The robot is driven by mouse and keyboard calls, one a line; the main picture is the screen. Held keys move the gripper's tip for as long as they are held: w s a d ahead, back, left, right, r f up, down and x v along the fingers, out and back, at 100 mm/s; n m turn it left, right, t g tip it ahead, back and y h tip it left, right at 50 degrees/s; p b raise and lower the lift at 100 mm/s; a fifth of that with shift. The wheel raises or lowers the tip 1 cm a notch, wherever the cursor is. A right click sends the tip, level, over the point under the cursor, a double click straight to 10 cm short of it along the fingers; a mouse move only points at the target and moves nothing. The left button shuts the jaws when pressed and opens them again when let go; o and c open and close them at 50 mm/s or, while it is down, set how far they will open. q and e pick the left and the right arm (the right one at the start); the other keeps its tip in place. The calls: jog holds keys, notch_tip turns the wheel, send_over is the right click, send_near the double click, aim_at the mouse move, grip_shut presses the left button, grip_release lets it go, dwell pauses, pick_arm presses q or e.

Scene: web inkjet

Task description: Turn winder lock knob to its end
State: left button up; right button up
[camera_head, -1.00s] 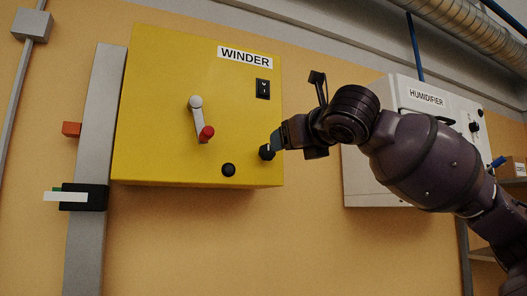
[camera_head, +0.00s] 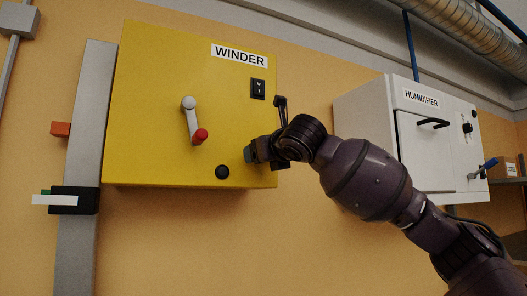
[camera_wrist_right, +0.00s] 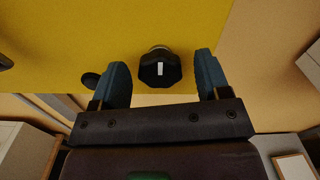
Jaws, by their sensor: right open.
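The yellow winder box (camera_head: 150,100) hangs on the wall. A black faceted knob with a white mark (camera_wrist_right: 160,70) is on its face near the lower right corner. My right gripper (camera_head: 251,153) is at this corner and hides the knob in the head view. In the right wrist view, the open right gripper (camera_wrist_right: 161,62) has one blue finger on each side of the knob, with a gap on both sides. The white mark lies upright in that view. My left gripper is not in view.
A round black knob (camera_head: 222,172) sits left of my gripper. A crank lever with a red grip (camera_head: 200,136) and a black switch (camera_head: 258,88) are above on the box. The white humidifier cabinet (camera_head: 410,150) stands right, behind my arm.

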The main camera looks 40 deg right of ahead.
jog(key=c, duration=0.9)
jog(key=shift+c, duration=0.2)
jog(key=shift+m, duration=0.3)
